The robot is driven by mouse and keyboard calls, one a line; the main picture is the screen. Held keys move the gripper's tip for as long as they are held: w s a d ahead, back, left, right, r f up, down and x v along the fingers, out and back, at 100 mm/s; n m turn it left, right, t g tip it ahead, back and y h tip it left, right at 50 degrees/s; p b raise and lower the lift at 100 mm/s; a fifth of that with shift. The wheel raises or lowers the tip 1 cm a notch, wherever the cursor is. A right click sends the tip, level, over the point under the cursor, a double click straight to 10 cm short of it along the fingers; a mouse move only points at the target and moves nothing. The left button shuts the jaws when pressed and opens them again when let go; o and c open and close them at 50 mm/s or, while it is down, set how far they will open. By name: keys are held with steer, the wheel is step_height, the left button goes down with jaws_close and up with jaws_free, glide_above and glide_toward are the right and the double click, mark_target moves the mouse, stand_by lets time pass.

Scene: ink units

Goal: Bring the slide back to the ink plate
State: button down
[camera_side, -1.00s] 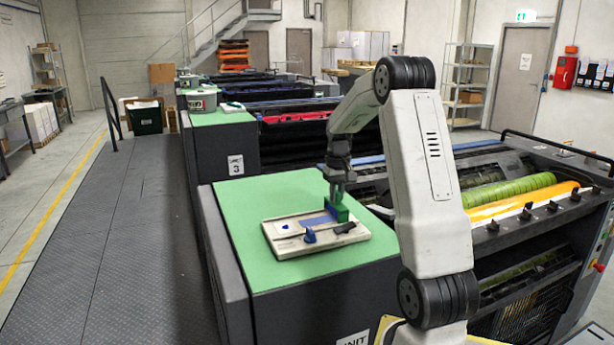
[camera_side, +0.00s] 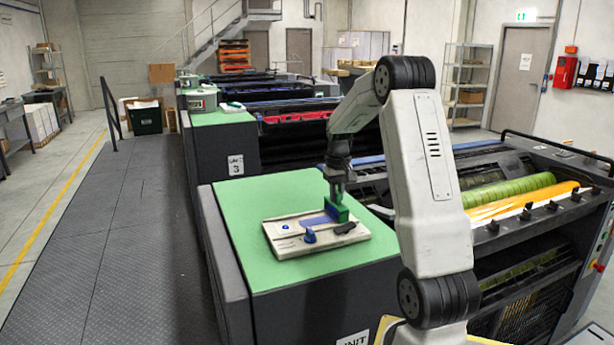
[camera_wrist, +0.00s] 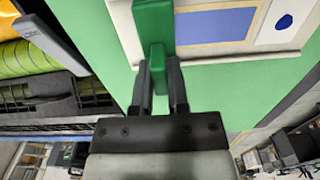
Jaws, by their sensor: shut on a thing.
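A flat cream tray (camera_side: 290,248) lies on the green worktop, with a blue rectangular patch (camera_side: 318,219) and a small round blue spot (camera_side: 285,227). In the wrist view the patch (camera_wrist: 215,25) and the spot (camera_wrist: 284,22) show beside each other. The green slide (camera_side: 337,208) stands at the end of the patch away from the spot. My gripper (camera_side: 338,190) is above it, jaws down. In the wrist view my gripper (camera_wrist: 158,70) is shut on the tab of the green slide (camera_wrist: 153,22). The slide's underside is hidden.
A blue knob (camera_side: 309,236) and a dark piece (camera_side: 345,227) sit on the tray's near side. The green worktop (camera_side: 255,200) is clear around the tray. Press rollers (camera_side: 510,188) stand to the right, and a dark walkway (camera_side: 130,235) runs on the left.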

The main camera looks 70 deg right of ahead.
steer(key=shift+w, duration=0.1)
steer(key=w+a, duration=1.2)
steer(key=w, duration=0.1)
steer(key=shift+w+a+r, duration=0.1)
steer(key=shift+a, duration=0.3)
steer(key=c, duration=0.6)
jaws_free()
steer(key=shift+r, duration=3.85)
